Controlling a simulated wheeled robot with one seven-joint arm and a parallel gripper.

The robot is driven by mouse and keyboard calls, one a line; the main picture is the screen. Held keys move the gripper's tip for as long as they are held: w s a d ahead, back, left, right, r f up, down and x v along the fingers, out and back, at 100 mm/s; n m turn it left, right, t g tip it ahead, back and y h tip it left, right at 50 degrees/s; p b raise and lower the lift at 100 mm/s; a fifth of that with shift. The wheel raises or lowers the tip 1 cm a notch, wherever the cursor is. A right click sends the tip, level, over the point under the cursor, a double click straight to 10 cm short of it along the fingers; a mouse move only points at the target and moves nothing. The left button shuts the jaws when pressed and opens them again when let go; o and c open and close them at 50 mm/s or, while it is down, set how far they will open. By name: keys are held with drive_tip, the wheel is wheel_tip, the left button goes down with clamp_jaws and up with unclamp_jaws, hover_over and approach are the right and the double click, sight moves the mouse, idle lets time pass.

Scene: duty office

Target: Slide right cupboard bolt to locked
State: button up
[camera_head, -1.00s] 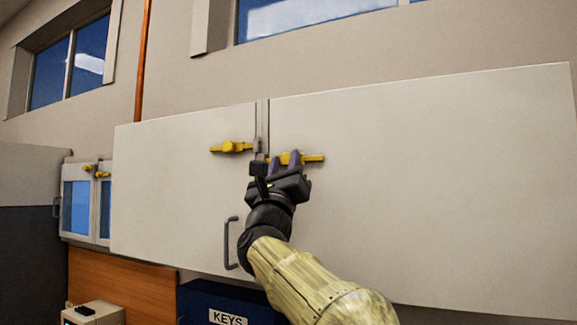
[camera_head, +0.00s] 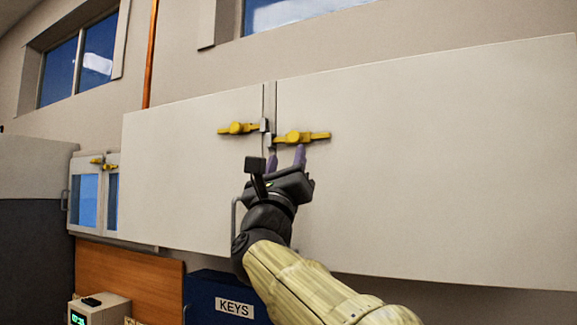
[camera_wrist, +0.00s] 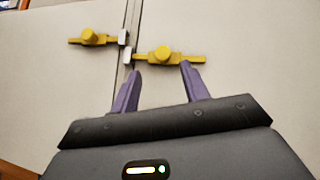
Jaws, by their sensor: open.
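The right cupboard bolt (camera_head: 309,136) is a yellow bar with a round knob, lying level on the right cupboard door (camera_head: 430,170). It also shows in the wrist view (camera_wrist: 182,58). Its left end reaches a grey catch (camera_wrist: 127,58) by the seam between the doors; I cannot tell whether it is inside the catch. My gripper (camera_head: 286,156) is open and empty, its two purple fingers pointing up at the door just below the bolt. In the wrist view the fingertips (camera_wrist: 160,69) stand on either side below the knob, with the right one close to the bar.
A second yellow bolt (camera_head: 237,128) sits slightly higher on the left door (camera_head: 170,180), with its own grey catch. A door handle is partly hidden behind my gripper. Below are a blue KEYS box (camera_head: 212,296) and a small clock device (camera_head: 97,310).

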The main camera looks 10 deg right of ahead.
drive_tip(key=b+v, duration=0.7)
drive_tip(key=v, duration=0.4)
drive_tip(key=w+a+f+n+g+y, duration=0.1)
drive_tip(key=w+f+n+y, duration=0.35)
drive_tip(key=f+n, duration=0.25)
drive_tip(key=w+a+f+n+y, duration=0.2)
drive_tip(key=w+f+n+y, duration=0.25)
drive_tip(key=f+n, duration=0.25)
wheel_tip(320, 180, down, 20)
drive_tip(key=w+n+g+y, duration=0.2)
drive_tip(key=n+g+y, duration=0.2)
drive_tip(key=n+g, duration=0.45)
drive_tip(key=s+d+f+n+g, duration=0.2)
drive_tip(key=s+f+n, duration=0.2)
drive_tip(key=f, duration=0.5)
drive_tip(key=s+d+f+n+g, duration=0.2)
drive_tip(key=s+f+n+g, duration=0.15)
drive_tip(key=f, duration=0.65)
drive_tip(key=s+d+f+n+g, duration=0.2)
drive_tip(key=s+f+n+g, duration=0.1)
drive_tip(key=s+f, duration=0.3)
drive_tip(key=s+d+f+n+g+h, duration=0.1)
drive_tip(key=s+f+n+g, duration=0.2)
drive_tip(key=s+f, duration=0.4)
drive_tip(key=shift+s+d+n, duration=0.4)
drive_tip(key=shift+s+n, duration=0.1)
drive_tip(key=shift+s, duration=0.6)
